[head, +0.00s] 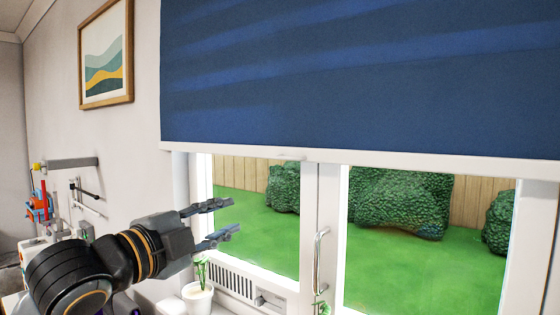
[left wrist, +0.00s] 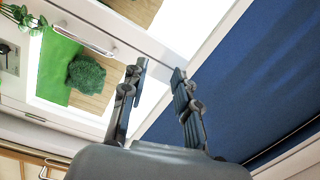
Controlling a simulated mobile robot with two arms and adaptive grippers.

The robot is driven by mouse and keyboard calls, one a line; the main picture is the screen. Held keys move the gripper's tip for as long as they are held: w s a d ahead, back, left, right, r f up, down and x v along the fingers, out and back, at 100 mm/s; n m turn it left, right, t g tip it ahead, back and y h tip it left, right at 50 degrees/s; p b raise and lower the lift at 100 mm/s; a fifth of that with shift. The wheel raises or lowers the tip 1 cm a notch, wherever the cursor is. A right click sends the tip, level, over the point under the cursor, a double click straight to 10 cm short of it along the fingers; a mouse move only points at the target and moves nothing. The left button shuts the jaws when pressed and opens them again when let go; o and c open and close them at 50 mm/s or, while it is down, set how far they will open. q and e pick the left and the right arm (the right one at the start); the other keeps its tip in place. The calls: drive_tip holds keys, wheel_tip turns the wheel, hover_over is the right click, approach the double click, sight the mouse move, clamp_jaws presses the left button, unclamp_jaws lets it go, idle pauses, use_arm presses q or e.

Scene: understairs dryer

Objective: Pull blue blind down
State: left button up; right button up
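The blue blind (head: 350,75) hangs over the upper part of the window, with a white bottom bar (head: 400,160) along its lower edge. A small tab (head: 292,155) shows at the bar, left of its middle. My left gripper (head: 226,219) is open and empty, below the bar and left of the tab, in front of the left pane. In the left wrist view the blue blind (left wrist: 255,75) fills the right side, and the open fingers (left wrist: 158,75) point toward the white bar (left wrist: 205,55). They look apart from it. My right gripper is in neither view.
The window has a metal handle (head: 320,262) on its middle frame. A potted plant (head: 198,295) stands on the sill below my left gripper. A framed picture (head: 105,55) and wall fittings (head: 70,163) are at the left.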

use_arm(q)
drive_tip(key=s+d+r+m+h, duration=0.1)
drive_tip(key=s+r+m+h, duration=0.1)
drive_tip(key=s+r+m, duration=0.35)
drive_tip(key=n+p, duration=0.2)
drive_tip(key=p, duration=0.3)
approach(287, 159)
drive_tip(key=shift+m, duration=0.25)
drive_tip(key=x, duration=0.6)
drive_tip(key=shift+w+d+r, duration=0.15)
drive_tip(key=shift+w+d, duration=0.05)
drive_tip(key=shift+w, duration=0.05)
drive_tip(key=shift+w+d, duration=0.4)
drive_tip(key=shift+w, duration=0.2)
drive_tip(key=shift+c, duration=0.4)
clamp_jaws()
